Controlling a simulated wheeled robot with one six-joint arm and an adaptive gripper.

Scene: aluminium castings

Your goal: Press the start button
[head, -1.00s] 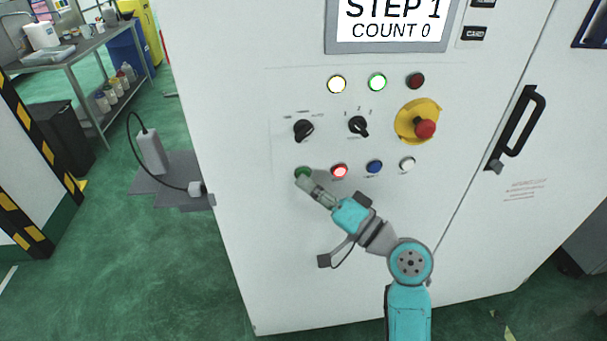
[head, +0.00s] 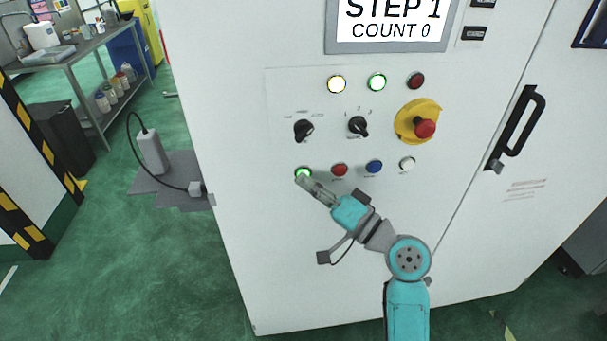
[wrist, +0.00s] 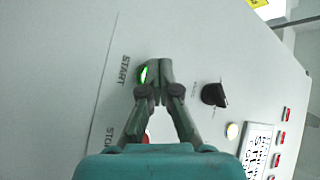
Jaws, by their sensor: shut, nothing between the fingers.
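The green start button (head: 302,172) is lit on the white cabinet's panel, at the left end of the lower button row. In the wrist view the lit start button (wrist: 143,76) sits beside the START label, partly hidden by my fingertips. My gripper (head: 301,179) is shut and empty, its tips at the lower edge of the button. In the wrist view my gripper (wrist: 153,72) overlaps the button; whether it touches cannot be told. The red stop button (head: 339,170), right of it, is unlit.
A blue button (head: 374,167) and a white button (head: 407,164) continue the row. Above are two black selector knobs (head: 304,130) and a red emergency stop (head: 425,128) on yellow. The display (head: 392,22) reads STEP 1, COUNT 0. A black door handle (head: 519,130) sticks out at right.

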